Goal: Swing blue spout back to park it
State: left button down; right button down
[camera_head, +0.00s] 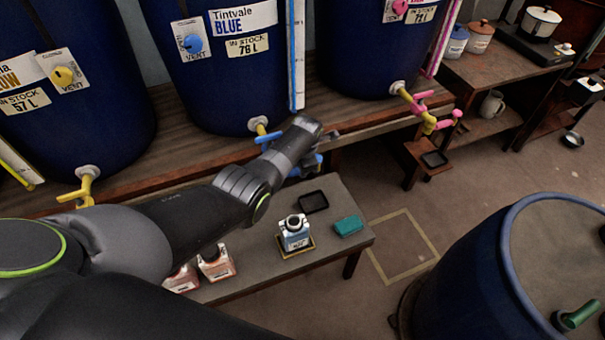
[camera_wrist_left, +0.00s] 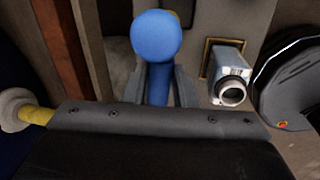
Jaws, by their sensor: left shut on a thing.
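The blue spout (camera_head: 311,167) sits below the middle vat (camera_head: 215,95), labelled Tintvale BLUE, and is mostly hidden behind my left wrist in the head view. My left gripper (camera_head: 318,158) reaches it from the left. In the left wrist view a blue round-ended knob on a blue stem (camera_wrist_left: 157,42) stands between the two fingers of my left gripper (camera_wrist_left: 158,88), which are shut on the stem. A blue tap lever (camera_head: 268,136) shows on the yellow pipe (camera_head: 261,128) at the vat's foot. My right gripper is not in view.
Pink taps (camera_head: 424,108) hang at the right vat. A blue drum (camera_head: 470,275) stands lower right. Floor between is clear.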

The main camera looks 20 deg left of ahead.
pick_arm(q)
jog(key=shift+w+a+n, duration=0.15)
jog(key=shift+w+n, duration=0.05)
jog(key=shift+n, duration=0.2)
jog(key=shift+b, duration=0.3)
jog(key=c, duration=1.2)
grip_release()
jog(key=shift+w, duration=0.1)
jog(key=shift+r+p, duration=0.35)
jog(key=shift+r, duration=0.1)
jog(key=r, duration=0.2)
jog(key=r+p, duration=0.1)
jog(key=r, duration=0.2)
jog(key=s+d+r+p, duration=0.1)
jog(key=r, duration=0.1)
jog(key=shift+s+r, duration=0.1)
jog(key=shift+r, duration=0.1)
notch_tip(320, 180, up, 9)
jog(key=s+d, duration=0.1)
jog(key=shift+s+p, duration=0.2)
jog(key=shift+p, duration=0.1)
